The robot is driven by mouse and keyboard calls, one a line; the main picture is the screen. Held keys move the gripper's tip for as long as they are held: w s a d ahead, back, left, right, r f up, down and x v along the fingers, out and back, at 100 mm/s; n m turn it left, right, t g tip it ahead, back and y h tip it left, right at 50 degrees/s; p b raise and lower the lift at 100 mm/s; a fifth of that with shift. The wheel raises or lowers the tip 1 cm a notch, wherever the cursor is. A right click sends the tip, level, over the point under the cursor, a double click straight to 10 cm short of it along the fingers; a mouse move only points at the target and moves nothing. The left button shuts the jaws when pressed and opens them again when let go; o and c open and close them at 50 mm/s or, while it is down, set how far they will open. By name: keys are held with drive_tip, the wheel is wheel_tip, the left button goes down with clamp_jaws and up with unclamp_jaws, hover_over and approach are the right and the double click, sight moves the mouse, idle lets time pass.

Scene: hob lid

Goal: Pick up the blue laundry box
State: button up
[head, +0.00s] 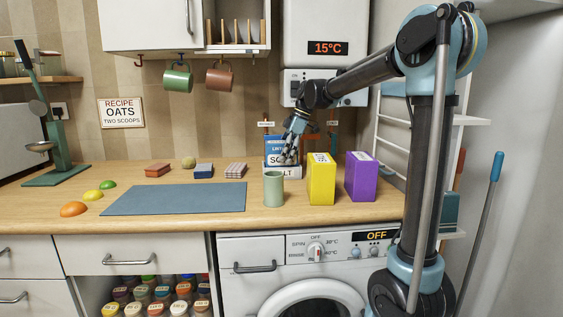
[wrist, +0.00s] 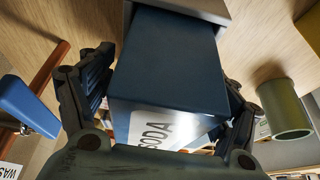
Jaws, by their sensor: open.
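The blue laundry box (head: 273,147) stands at the back of the counter, left of the yellow box. Its white label reads "SODA", and my gripper hides part of it. My gripper (head: 292,146) is at the box from above in the head view. In the wrist view the blue box (wrist: 170,62) fills the middle, with an open finger of my gripper (wrist: 166,88) on each side. I cannot tell whether the fingers touch it.
A green cup (head: 273,189) stands in front of the box; it also shows in the wrist view (wrist: 285,108). A white item marked "SALT" (head: 286,173) is close by. Yellow (head: 321,180) and purple (head: 360,177) boxes stand to the right. A blue mat (head: 175,199) lies left.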

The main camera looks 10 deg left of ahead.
drive_tip(key=c, duration=1.4)
drive_tip(key=shift+o, duration=0.2)
drive_tip(key=shift+r, duration=0.15)
